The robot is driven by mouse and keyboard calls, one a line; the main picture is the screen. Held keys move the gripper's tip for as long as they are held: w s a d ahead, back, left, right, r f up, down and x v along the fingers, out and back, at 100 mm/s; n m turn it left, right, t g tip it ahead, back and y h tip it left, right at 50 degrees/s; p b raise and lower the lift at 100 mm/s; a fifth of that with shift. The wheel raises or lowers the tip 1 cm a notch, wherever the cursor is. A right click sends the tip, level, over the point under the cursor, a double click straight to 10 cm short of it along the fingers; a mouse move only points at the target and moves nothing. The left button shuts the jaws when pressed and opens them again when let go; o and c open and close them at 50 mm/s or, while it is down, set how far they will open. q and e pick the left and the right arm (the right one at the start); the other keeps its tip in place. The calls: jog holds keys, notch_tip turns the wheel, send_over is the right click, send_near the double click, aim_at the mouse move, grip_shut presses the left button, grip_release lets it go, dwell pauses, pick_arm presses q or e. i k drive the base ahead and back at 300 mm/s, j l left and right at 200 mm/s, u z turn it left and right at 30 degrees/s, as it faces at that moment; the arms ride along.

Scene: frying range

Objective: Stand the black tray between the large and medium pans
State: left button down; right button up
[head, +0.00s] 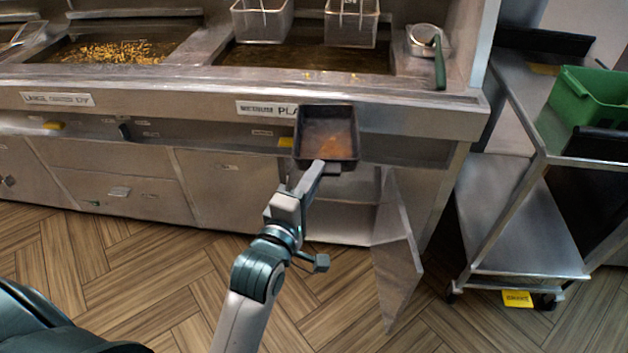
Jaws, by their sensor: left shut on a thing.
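The black tray (327,125) is a small dark rectangular tray with a brownish stain inside. My left gripper (317,170) is shut on its near edge and holds it up in front of the range, its open face toward me. The tray covers part of the label that reads "MEDIUM" (268,108). The large pan (115,50) is the oil basin at left, above the label that begins "LARGE" (57,98). The medium pan (310,57) is the basin to its right. A metal divider (200,48) runs between them. My right gripper is out of view.
Two wire baskets (262,20) (352,22) hang over the medium pan. A metal container with a green-handled tool (439,62) stands on the counter at right. A cabinet door (396,250) hangs open below. A steel cart (520,215) with a green bin (598,100) stands at right.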

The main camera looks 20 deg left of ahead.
aim_at(195, 51)
jog(key=u, duration=1.15)
jog(key=i+j, duration=0.45)
jog(key=i, duration=0.2)
